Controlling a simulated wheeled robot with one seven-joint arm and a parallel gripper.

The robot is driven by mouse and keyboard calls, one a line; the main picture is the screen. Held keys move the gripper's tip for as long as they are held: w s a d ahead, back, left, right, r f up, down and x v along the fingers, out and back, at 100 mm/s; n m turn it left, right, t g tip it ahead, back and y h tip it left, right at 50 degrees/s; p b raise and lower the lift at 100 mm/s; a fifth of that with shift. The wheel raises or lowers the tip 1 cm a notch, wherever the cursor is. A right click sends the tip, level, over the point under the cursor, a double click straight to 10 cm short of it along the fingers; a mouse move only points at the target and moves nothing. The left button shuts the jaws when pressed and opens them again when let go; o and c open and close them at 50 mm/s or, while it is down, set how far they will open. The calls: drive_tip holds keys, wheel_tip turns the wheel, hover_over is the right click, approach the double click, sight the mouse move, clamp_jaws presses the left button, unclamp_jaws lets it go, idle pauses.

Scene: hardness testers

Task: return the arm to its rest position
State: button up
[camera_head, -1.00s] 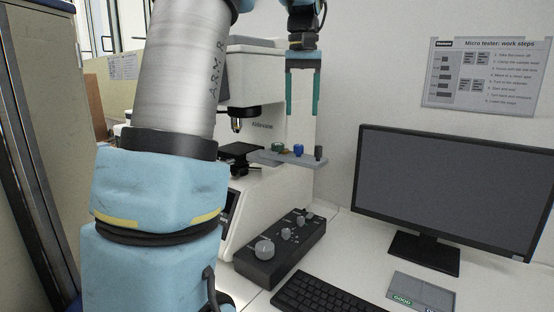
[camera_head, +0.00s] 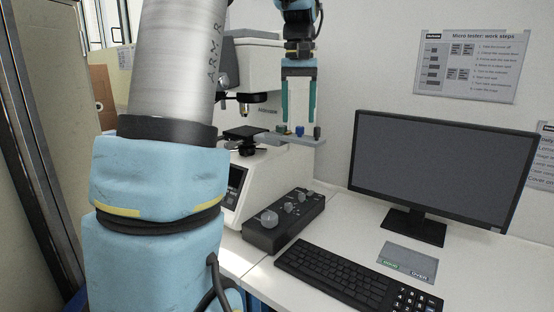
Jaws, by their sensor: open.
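My gripper (camera_head: 299,118) hangs pointing down in front of the white micro tester (camera_head: 259,66). Its two teal fingers are apart and nothing shows held between them. Just below and around the fingertips is a small grey shelf (camera_head: 306,141) with small pieces on it, among them a blue one (camera_head: 300,131) and a dark one (camera_head: 317,132). I cannot tell whether the fingertips touch anything there. My own arm fills the left part of the view and hides part of the tester.
A black control box (camera_head: 287,221) with knobs stands before the tester. A work-steps sheet (camera_head: 469,66) hangs on the wall.

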drive_tip(key=s+a+f, duration=0.6)
drive_tip(key=s+f, duration=0.2)
drive_tip(key=f, duration=0.3)
drive_tip(key=s+a+f+t, duration=0.1)
drive_tip(key=s+a+f, duration=0.4)
drive_tip(key=s+f, duration=0.3)
wheel_tip(320, 180, down, 3)
drive_tip(key=shift+s+a, duration=0.15)
drive_tip(key=shift+a, duration=0.25)
